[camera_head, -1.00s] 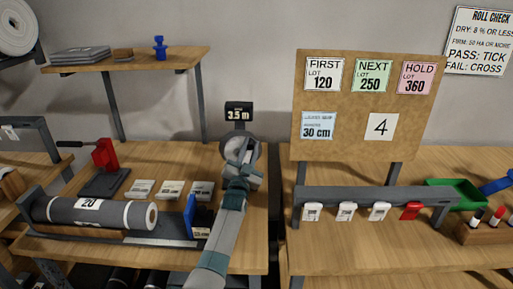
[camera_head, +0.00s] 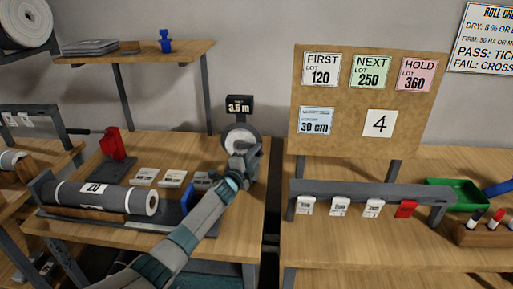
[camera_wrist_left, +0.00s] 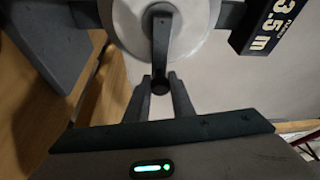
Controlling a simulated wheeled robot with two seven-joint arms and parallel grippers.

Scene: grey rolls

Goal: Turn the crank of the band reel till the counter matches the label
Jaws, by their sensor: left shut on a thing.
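The band reel (camera_head: 240,136) is a pale round disc at the back of the left bench, and its face fills the top of the left wrist view (camera_wrist_left: 195,35). Its dark crank arm (camera_wrist_left: 161,40) points down towards my gripper in that view. My left gripper (camera_wrist_left: 160,88) is shut on the crank's handle end; in the head view the gripper (camera_head: 241,152) covers the crank. The black counter (camera_head: 239,104) stands above the reel; in the wrist view the counter (camera_wrist_left: 268,25) reads 3.5 m. My right gripper is not in view.
A grey roll (camera_head: 120,199) marked 20 lies in a cradle at the front left. Several small cards (camera_head: 172,179) and a red-handled tool (camera_head: 112,143) sit behind it. A board (camera_head: 345,95) with lot cards and a 30 cm card stands right, above a rail of tags (camera_head: 340,206).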

